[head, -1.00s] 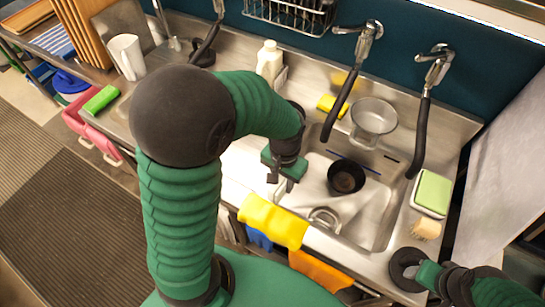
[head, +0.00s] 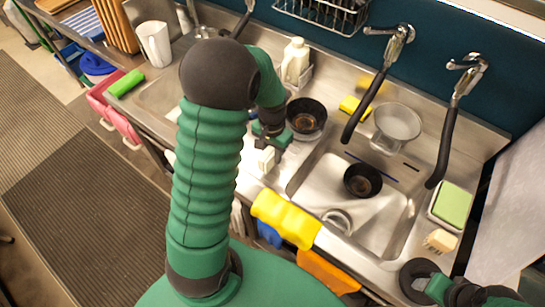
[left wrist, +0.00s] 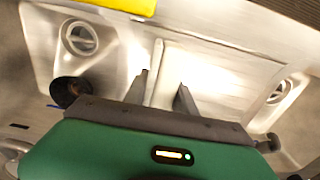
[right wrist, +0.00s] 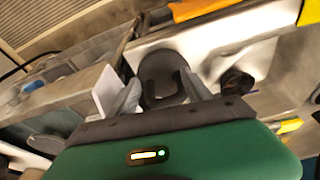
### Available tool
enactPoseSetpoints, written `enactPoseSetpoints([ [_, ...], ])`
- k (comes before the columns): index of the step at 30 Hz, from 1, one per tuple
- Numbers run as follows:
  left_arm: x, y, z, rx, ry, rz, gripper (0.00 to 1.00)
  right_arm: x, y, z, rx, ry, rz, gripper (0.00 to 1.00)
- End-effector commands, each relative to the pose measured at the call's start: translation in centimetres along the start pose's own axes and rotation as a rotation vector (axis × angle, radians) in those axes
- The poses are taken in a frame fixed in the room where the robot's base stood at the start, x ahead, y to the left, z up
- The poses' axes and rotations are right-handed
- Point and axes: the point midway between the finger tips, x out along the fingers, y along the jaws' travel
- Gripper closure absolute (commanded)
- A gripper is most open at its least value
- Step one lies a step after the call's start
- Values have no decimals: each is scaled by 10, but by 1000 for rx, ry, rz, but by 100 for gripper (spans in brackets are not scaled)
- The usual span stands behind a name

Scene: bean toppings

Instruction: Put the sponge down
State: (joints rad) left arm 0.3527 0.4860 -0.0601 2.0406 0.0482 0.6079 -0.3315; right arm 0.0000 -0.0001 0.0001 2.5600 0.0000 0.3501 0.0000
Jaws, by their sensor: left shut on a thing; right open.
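My left gripper (head: 268,146) is shut on a small pale block (head: 264,159), likely the sponge, over the counter left of the sink. In the left wrist view the block (left wrist: 157,73) shows as a narrow pale strip between the fingers; I cannot tell whether it touches the counter. A yellow sponge (head: 352,106) lies behind the sink, a green one (head: 124,83) at the far left, and a green-topped one (head: 453,203) at the right. My right gripper (right wrist: 168,88) is open near a dark round thing (head: 420,281) at the front right.
A black bowl (head: 306,117) stands behind my left gripper and another (head: 362,181) is in the sink (head: 385,220). A yellow cloth (head: 286,220) hangs over the front edge. A glass bowl (head: 397,124), a white bottle (head: 295,60) and taps stand behind.

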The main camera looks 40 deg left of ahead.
Motion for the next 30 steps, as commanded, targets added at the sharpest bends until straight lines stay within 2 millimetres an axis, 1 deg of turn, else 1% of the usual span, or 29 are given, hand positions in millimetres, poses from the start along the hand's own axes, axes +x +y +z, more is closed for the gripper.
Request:
enactPoseSetpoints([
  [1, 12, 2, 4, 1, -12, 4, 100, -2, 0, 0, 0, 0, 0, 43],
  [4, 26, 3, 3, 1, -9, 3, 100, -4, 0, -1, 0, 0, 0, 43],
  [6, 30, 3, 3, 2, -7, 3, 100, -4, 0, -1, 0, 0, 0, 43],
  [14, 32, 3, 3, 2, -6, 3, 100, -1, 0, 0, 0, 0, 0, 43],
  [15, 32, 3, 3, 2, -6, 3, 66, -1, 0, 0, 0, 0, 0, 43],
  [20, 32, 3, 3, 2, -6, 3, 46, -2, 0, 0, 0, 0, 0, 43],
  [28, 31, 3, 3, 2, -6, 3, 46, -2, 0, 0, 0, 0, 0, 43],
  [30, 27, 3, 3, 2, -5, 3, 46, -4, 0, -1, 0, 0, 0, 43],
])
